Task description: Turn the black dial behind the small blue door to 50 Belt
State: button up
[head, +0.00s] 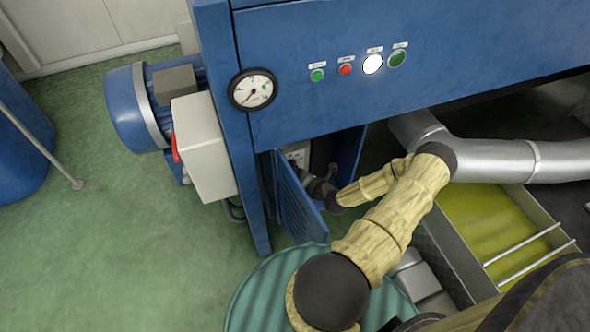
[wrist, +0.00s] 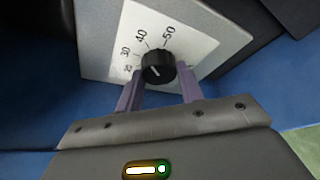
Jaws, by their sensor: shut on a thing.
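The small blue door (head: 300,205) stands open on the front of the blue machine. My gripper (head: 318,188) reaches into the opening behind it. In the wrist view, the black dial (wrist: 158,66) sits on a white scale plate (wrist: 190,42) with marks including 30, 40 and 50. The two purple-grey fingers of my gripper (wrist: 159,78) are closed on the dial, one on each side. A short pale mark shows on the dial's face; it seems to point to the lower left, away from the 50. The head view does not show the dial clearly.
A round gauge (head: 253,90) and a row of buttons (head: 345,69) are on the panel above. A ribbed green drum lid (head: 262,290) stands below the door. A silver pipe (head: 490,158) and a yellow-green trough (head: 490,225) are at the right.

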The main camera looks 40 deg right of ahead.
jog(key=shift+d+m, duration=0.15)
jog(key=shift+m, duration=0.15)
jog(key=shift+s+f+m+t+y, duration=0.15)
jog(key=shift+m+t+y, duration=0.4)
jog(key=shift+m, duration=0.95)
jog(key=shift+w+f+m+t+y, duration=0.1)
jog(key=shift+m+t+y, duration=0.25)
jog(key=shift+m+t, duration=0.8)
jog(key=shift+s+m+g, duration=0.1)
jog(key=shift+m+g, duration=0.2)
jog(key=shift+m, duration=0.15)
